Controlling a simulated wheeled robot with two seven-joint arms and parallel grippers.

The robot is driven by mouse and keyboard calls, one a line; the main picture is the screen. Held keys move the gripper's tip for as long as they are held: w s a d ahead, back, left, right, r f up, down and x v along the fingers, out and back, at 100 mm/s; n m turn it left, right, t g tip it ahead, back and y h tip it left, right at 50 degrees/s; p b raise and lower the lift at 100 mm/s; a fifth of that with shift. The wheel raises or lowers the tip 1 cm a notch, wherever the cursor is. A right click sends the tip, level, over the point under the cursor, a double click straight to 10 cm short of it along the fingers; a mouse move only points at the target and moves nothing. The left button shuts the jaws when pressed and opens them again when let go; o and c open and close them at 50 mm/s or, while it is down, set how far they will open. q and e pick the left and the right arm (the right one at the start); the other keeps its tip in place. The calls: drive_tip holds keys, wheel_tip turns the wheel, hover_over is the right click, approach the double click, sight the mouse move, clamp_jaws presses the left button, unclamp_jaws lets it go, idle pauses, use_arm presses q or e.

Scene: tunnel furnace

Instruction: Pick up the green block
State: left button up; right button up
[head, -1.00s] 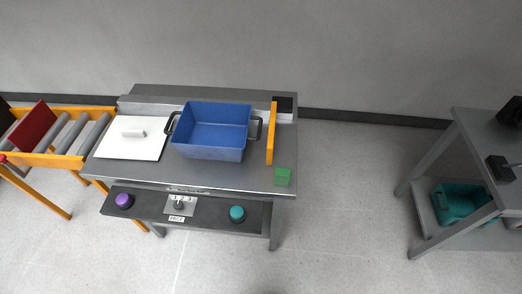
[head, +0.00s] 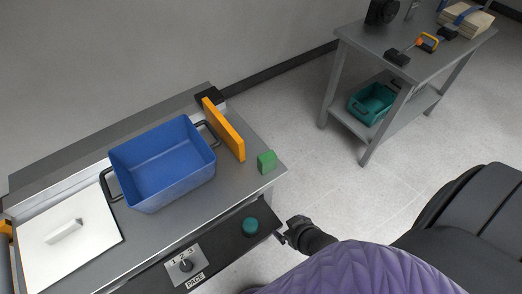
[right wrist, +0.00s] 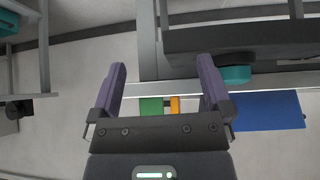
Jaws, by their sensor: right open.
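The green block (head: 267,161) sits on the grey metal table (head: 232,187) near its right edge, beside an upright orange plate. In the right wrist view the green block (right wrist: 151,107) shows partly, between my fingers and above the gripper body, which hides part of it. My right gripper (head: 286,231) is by the table's front right corner, apart from the block and nearer to me. In the right wrist view its two purple-grey fingers (right wrist: 162,66) are spread with nothing held between them. My left gripper is not in view.
The orange plate (head: 226,130) and a blue bin (head: 186,186) stand left of the block. A teal knob (head: 250,226) is on the front shelf near my gripper, with a dial panel (head: 184,265) further left. Open floor lies right of the table, before another bench (head: 372,52).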

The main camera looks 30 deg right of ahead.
drive_tip(key=w+d+r+t+b, duration=0.2)
drive_tip(key=w+r+t, duration=0.15)
drive_tip(key=w, duration=0.25)
drive_tip(key=t+b, duration=0.2)
drive_tip(key=b, duration=0.1)
approach(264, 154)
wheel_tip(264, 154, down, 2)
drive_tip(key=w, duration=0.1)
drive_tip(key=b+x, duration=0.1)
drive_tip(key=x, duration=0.2)
drive_tip(key=b+x, duration=0.1)
drive_tip(key=x, duration=0.2)
drive_tip(key=b+x, duration=0.2)
drive_tip(key=x, duration=0.1)
drive_tip(key=shift+w+d, duration=0.1)
drive_tip(key=shift+d, duration=0.15)
drive_tip(key=shift+w, duration=0.25)
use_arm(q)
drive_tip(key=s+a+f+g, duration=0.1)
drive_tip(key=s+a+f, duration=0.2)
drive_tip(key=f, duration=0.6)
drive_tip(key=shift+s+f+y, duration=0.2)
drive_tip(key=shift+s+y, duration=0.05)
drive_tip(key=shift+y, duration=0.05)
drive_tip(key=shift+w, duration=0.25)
use_arm(e)
drive_tip(key=c, duration=1.2)
